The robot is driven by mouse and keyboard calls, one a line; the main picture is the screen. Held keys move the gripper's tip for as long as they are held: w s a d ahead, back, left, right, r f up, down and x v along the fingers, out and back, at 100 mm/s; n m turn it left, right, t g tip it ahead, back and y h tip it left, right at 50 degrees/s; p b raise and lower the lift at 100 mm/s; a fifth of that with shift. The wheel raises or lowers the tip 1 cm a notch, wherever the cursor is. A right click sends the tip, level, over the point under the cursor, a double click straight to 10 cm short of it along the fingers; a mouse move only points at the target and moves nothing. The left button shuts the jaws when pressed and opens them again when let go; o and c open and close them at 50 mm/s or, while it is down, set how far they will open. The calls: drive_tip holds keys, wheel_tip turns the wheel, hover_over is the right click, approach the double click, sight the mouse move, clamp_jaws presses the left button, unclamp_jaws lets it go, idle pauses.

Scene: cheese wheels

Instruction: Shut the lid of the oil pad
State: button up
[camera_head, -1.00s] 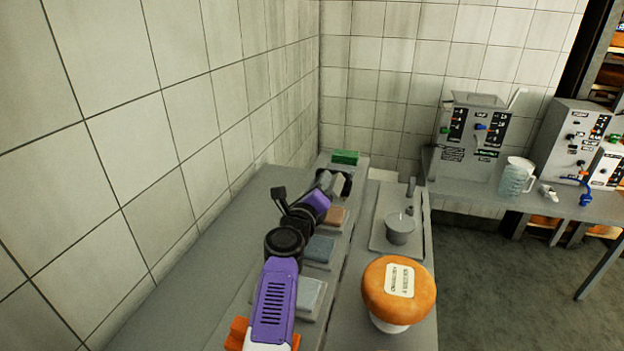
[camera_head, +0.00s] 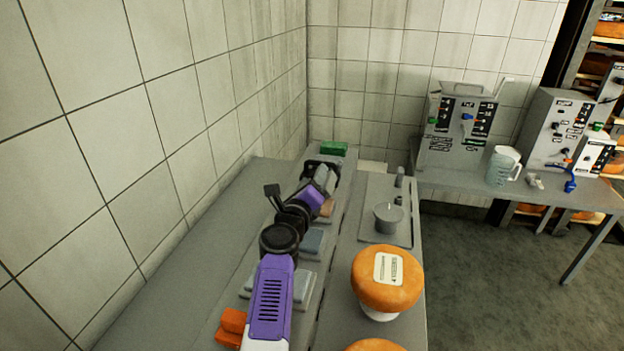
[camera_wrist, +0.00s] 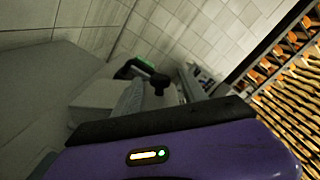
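A row of small flat pads or boxes runs along the left counter. A green one (camera_head: 334,148) is at the far end, with a brown one (camera_head: 327,207), a blue-grey one (camera_head: 312,242) and a pale grey one (camera_head: 303,288) nearer. I cannot tell which is the oil pad, and no raised lid shows clearly. My purple arm lies over the row and hides parts of it. My gripper (camera_head: 322,172) is at the far end of the row, just short of the green pad. Its fingertips are unclear, and the wrist view is dark there.
An orange cheese wheel (camera_head: 387,277) on a white base stands at the right, with another (camera_head: 376,345) at the bottom edge. A grey tray (camera_head: 375,232) with a small pot (camera_head: 388,217) lies beyond. A tiled wall borders the left. Control boxes (camera_head: 460,132) and a jug (camera_head: 502,166) stand on the back table.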

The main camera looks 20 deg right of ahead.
drive_tip(key=shift+s+a+r+p, duration=0.1)
drive_tip(key=shift+s+a+p, duration=0.1)
drive_tip(key=shift+a+p, duration=0.1)
drive_tip(key=shift+p+v, duration=2)
drive_tip(key=shift+v, duration=1.6)
drive_tip(key=shift+d, duration=0.1)
drive_tip(key=shift+c, duration=0.4)
